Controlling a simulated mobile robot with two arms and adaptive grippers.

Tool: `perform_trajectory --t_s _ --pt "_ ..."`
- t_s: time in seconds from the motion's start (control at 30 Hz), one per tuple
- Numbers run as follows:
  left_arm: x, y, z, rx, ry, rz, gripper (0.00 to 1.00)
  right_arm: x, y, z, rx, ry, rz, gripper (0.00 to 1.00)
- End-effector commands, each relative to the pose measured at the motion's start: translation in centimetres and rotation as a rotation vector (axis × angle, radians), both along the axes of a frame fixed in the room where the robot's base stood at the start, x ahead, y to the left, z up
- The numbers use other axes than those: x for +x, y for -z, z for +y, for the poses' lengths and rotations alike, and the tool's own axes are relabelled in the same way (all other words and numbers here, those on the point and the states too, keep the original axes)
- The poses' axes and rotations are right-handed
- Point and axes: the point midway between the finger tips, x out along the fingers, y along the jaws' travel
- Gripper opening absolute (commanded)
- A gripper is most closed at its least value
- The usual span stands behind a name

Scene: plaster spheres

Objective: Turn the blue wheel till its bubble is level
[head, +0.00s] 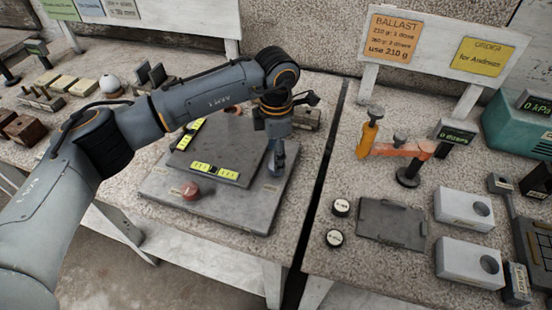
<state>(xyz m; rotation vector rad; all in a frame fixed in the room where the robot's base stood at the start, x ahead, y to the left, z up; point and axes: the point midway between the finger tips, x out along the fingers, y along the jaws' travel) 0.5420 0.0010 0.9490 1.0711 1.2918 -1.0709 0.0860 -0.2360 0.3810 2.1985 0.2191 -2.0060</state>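My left arm reaches in from the left, over a dark square plate (238,142) that sits on a larger grey base (248,213). My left gripper (276,168) points down at the right edge of the plate; its fingers are too small to tell open from shut. No blue wheel can be made out; it may be hidden at the gripper. A red wheel (190,191) is at the base's front left. Two yellow bubble vials lie on the plate, a front one (228,173) and a left one (186,139). Their bubbles are too small to read. My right gripper is not in view.
On the right table are an orange lever device (408,149), two round weights marked with labels (334,238), a dark flat tray (391,223) and white blocks (468,262). A ballast sign (394,37) stands behind. A dark gap separates the tables.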

Motion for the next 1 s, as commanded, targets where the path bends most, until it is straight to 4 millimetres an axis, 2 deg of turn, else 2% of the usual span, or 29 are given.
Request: perform_trajectory --t_s 0.03,0.2,0.4,0.6,1.0 --pt "0.1 -1.3 0.0 -0.001 0.000 -0.004 0.62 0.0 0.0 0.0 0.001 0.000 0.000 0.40" --pt "0.1 -4.9 0.0 -0.001 0.000 -0.004 0.62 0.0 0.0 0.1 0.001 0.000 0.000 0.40" --pt "0.1 -7.9 0.0 0.000 -0.002 -0.003 0.62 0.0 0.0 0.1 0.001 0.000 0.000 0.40" --pt "0.0 -8.8 0.0 0.000 -0.001 0.000 0.62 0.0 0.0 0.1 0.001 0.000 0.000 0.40" --pt "0.0 -8.8 0.0 0.000 -0.001 0.000 0.62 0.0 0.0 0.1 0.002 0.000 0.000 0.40"
